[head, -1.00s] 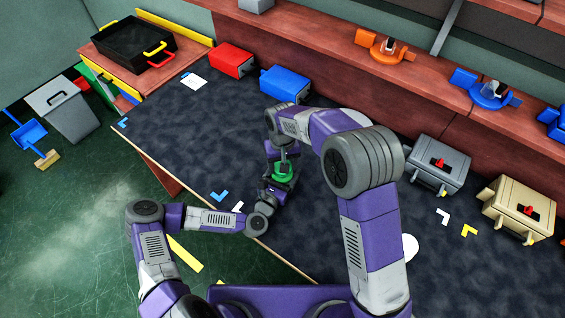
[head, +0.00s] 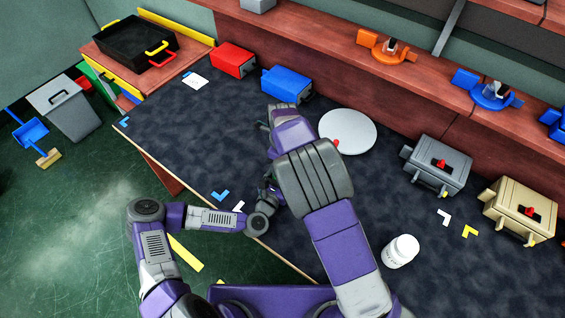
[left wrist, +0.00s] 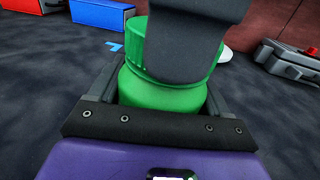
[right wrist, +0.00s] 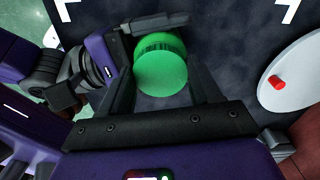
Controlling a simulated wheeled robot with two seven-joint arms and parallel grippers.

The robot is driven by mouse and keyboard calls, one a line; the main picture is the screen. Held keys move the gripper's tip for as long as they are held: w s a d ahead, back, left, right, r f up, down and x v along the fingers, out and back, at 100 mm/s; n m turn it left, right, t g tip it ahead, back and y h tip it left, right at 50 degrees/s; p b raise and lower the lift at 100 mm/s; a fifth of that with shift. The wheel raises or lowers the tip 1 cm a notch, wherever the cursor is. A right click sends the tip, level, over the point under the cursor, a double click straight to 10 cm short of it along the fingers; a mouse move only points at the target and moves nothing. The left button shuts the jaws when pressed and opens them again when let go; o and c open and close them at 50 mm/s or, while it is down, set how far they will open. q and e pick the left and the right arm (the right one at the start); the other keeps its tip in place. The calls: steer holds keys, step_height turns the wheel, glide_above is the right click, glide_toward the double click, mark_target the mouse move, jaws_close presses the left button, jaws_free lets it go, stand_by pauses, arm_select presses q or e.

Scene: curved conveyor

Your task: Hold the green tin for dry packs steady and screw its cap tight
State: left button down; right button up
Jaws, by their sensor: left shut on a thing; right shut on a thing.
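The green tin (left wrist: 158,94) stands upright between the fingers of my left gripper (left wrist: 163,88), which is shut on its body. Its ridged green cap (left wrist: 147,52) sits on top, and the cap's round top faces the camera in the right wrist view (right wrist: 161,73). My right gripper (right wrist: 163,82) is shut on the cap from above. One of its dark fingers covers part of the cap in the left wrist view. In the head view my right arm hides the tin, the cap and the right gripper. Any gap between cap and tin cannot be made out.
A white disc with a red knob (head: 350,120) and a white bottle (head: 402,248) lie right of my arms on the dark table (head: 215,135). Red (head: 232,60) and blue boxes (head: 286,83) stand at the back. Grey (head: 438,163) and beige boxes (head: 518,211) stand at right.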

steer(key=m, duration=0.4)
steer(key=shift+m, duration=0.3)
steer(key=m, duration=0.3)
steer(key=o, duration=1.1)
step_height(320, 180, up, 12)
arm_select(q)
jaws_free()
steer(key=shift+v, duration=3.8)
arm_select(e)
steer(key=shift+r, duration=0.15)
